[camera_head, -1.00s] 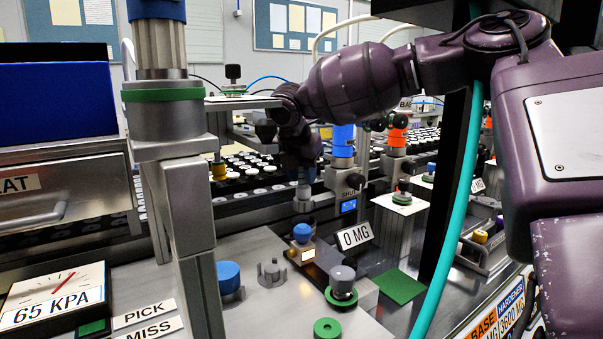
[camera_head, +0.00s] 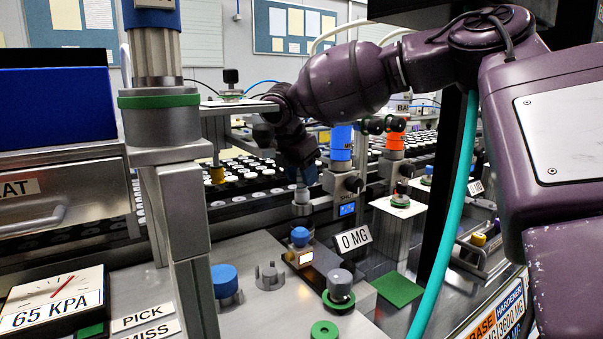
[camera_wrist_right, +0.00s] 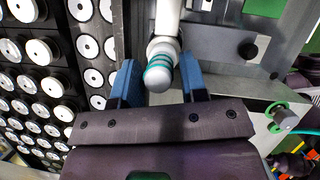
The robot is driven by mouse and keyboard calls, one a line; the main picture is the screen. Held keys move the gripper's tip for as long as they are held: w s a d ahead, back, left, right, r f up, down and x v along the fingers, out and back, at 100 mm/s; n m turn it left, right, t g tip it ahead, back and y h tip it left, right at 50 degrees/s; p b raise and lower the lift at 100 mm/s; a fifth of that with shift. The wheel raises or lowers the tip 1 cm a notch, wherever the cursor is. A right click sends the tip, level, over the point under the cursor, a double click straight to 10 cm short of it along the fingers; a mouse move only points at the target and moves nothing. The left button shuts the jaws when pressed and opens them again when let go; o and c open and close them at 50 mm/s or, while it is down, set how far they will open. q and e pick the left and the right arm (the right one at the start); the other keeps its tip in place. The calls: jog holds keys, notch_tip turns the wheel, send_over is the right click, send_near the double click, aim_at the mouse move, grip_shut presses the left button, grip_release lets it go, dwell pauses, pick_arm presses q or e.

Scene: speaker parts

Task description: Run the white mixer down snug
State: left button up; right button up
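The white mixer (camera_wrist_right: 164,28) shows at the top centre of the right wrist view, a pale tube with teal rings and a rounded grey end towards the camera. My right gripper (camera_wrist_right: 158,88) has its two blue fingers on either side of that end, with narrow gaps, so it looks open around it. In the head view my right gripper (camera_head: 299,172) points down above a small grey cylinder (camera_head: 302,196) beside the dispensing station. Whether its fingers touch anything is too small to tell there. My left gripper is not in view.
A blue-banded valve (camera_head: 341,150) and an orange-banded one (camera_head: 395,145) stand close right of the gripper. A "0 MG" sign (camera_head: 353,239), a blue-topped knob (camera_head: 299,237) and a green pad (camera_head: 398,288) are in front. Rows of white discs (camera_wrist_right: 38,52) fill the wrist view's left.

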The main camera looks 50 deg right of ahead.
jog(key=shift+s+d+f+n, duration=0.15)
jog(key=shift+d+f+n, duration=0.05)
jog(key=shift+f+n, duration=0.3)
jog(key=n+t, duration=0.1)
jog(key=n, duration=0.3)
jog(key=shift+d+f+n+t, duration=0.15)
jog(key=shift+n+t, duration=0.15)
jog(key=shift+t, duration=0.1)
jog(key=n, duration=0.1)
jog(key=n+t+y, duration=0.1)
jog(key=n, duration=0.3)
jog(key=shift+w+d+t+y, duration=0.1)
jog(key=shift+w+t+y, duration=0.15)
jog(key=shift+t+y, duration=0.05)
jog(key=shift+n, duration=0.4)
